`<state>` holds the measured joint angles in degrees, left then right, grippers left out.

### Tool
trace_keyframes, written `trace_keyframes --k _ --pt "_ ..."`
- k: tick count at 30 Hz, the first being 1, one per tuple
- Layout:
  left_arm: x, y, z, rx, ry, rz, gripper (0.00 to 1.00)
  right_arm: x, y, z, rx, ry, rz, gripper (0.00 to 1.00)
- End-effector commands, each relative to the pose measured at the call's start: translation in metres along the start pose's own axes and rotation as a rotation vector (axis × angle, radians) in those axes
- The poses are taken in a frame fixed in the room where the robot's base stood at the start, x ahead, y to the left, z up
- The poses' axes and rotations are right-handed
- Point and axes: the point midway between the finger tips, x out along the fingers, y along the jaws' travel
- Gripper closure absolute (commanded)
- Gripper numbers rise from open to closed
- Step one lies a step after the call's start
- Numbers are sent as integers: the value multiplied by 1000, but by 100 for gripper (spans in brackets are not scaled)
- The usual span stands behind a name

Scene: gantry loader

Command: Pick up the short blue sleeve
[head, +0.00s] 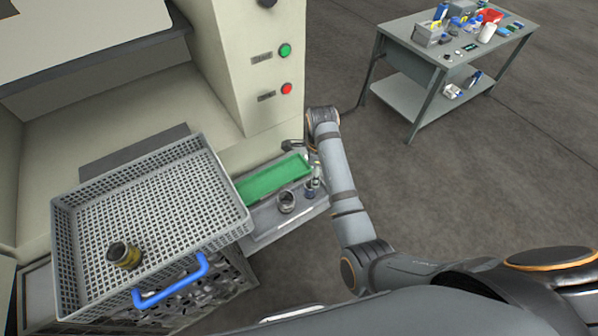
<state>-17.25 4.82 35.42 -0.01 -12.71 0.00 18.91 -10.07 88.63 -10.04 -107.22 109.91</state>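A small dark blue piece (309,191), which looks like the short blue sleeve, stands on the grey shelf right of the green tray (270,179). My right arm comes in from the right and reaches over the shelf's right end. My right gripper (315,178) is small and partly hidden beside the forearm, close to the blue piece. I cannot tell whether its fingers are open or touch the piece. A grey ring-shaped part (286,201) sits on the shelf left of the blue piece. My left gripper is out of view.
A grey mesh crate (225,190) with a blue handle (172,281) holds a dark yellowish sleeve (124,255). The cream machine (245,80) with green and red buttons stands behind. A cluttered grey workbench (400,42) stands far right. The floor between is clear.

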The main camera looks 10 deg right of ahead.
Motion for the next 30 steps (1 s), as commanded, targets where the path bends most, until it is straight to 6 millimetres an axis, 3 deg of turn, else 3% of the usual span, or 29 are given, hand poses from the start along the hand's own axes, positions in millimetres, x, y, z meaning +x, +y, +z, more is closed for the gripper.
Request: trace_keyframes --k 3,7,15,23,30 --pt "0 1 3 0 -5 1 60 -10 0 1 42 0 5 49" --pt "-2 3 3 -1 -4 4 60 -5 1 1 43 2 8 49" --pt "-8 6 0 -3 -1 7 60 38 1 1 41 3 7 49" --pt "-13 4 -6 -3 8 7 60 51 3 4 41 3 10 49" --pt "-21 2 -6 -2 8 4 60 90 4 9 40 3 8 49"
